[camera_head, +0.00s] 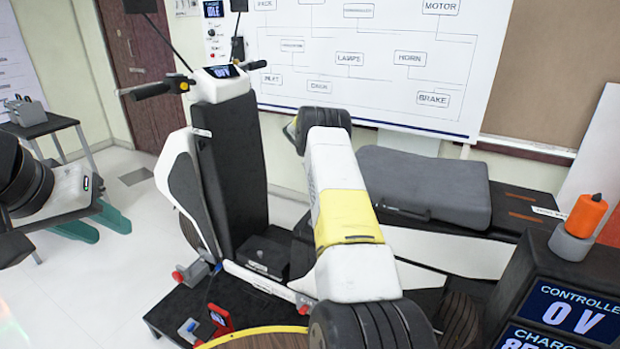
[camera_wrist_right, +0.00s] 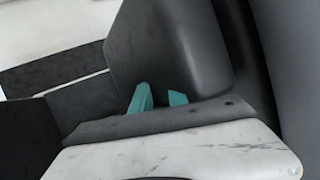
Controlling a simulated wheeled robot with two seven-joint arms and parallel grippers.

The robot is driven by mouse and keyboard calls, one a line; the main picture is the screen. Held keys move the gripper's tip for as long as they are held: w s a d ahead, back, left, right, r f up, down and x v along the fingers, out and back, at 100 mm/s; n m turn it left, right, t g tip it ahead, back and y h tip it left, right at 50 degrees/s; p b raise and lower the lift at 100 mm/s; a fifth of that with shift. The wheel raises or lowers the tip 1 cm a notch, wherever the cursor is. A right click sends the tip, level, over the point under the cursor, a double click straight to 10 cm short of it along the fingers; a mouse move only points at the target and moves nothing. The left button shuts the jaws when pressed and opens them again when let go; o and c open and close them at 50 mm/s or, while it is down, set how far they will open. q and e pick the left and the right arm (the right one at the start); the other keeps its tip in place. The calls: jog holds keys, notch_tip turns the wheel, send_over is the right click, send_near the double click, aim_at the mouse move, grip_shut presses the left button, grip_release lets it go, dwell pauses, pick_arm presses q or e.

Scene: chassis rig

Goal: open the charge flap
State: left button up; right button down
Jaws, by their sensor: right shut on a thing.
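I cannot make out the charge flap for certain in either view. The white and black scooter (camera_head: 229,160) stands in the middle of the head view. My right arm crosses in front of it, and its gripper is mostly hidden there. In the right wrist view my right gripper (camera_wrist_right: 158,98) has its teal fingers close together at the lower edge of a dark grey rounded part (camera_wrist_right: 180,50). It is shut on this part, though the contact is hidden. My left gripper (camera_head: 96,223) is open and empty above the floor at the left, away from the scooter.
A grey seat (camera_head: 425,185) lies on a dark bench right of my right arm. A console with displays (camera_head: 565,305) and an orange-topped item (camera_head: 587,215) stands at the right. A small side table (camera_head: 38,128) is at the far left. The floor between is clear.

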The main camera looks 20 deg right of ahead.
jog(key=shift+w+a+f, duration=0.1)
jog(key=shift+a+f, duration=0.05)
jog(key=shift+f, duration=0.25)
jog(key=c, duration=1.3)
grip_release()
jog(key=shift+c, duration=0.2)
jog(key=shift+r, duration=0.1)
jog(key=shift+w+r, duration=0.1)
jog(key=shift+r, duration=0.05)
jog(key=v, duration=0.7)
jog(key=shift+a+r, duration=0.15)
jog(key=shift+r, duration=0.05)
